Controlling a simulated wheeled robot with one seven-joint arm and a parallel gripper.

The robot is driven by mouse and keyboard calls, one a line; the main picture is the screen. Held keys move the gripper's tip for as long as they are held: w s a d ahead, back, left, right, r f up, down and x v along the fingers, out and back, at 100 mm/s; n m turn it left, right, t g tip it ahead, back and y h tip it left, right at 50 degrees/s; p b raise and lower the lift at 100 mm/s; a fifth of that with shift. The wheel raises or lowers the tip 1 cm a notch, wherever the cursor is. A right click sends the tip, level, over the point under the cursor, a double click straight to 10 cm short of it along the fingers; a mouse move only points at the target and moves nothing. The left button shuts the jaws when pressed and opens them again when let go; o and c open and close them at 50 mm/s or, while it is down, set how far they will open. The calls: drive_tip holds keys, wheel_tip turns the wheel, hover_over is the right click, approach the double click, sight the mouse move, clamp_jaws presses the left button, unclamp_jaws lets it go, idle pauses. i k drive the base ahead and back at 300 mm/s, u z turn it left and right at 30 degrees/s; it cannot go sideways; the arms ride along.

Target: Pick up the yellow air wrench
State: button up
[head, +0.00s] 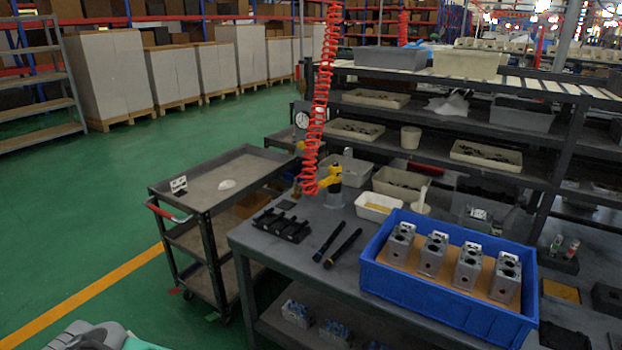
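The yellow air wrench (334,176) stands on the far part of the grey workbench (290,262), left of the white tray. A grey part shows just below its yellow body; I cannot tell whether it is part of the wrench or a holder. A red coiled hose (320,100) hangs from above and comes down right beside the wrench. My gripper is not in view.
A blue crate (448,307) with several metal valve blocks fills the bench's right side. Two black tools (336,245), a black rack (282,225) and a white tray (378,207) lie nearby. A cart (215,182) stands left; shelves (490,130) rise behind. Green floor at left is open.

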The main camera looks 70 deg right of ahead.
sight(333, 181)
drive_tip(key=z, duration=0.25)
drive_tip(key=i, duration=0.8)
drive_tip(key=z, duration=1.3)
drive_tip(key=i, duration=0.7)
drive_tip(key=z, duration=0.7)
drive_tip(key=i, duration=0.45)
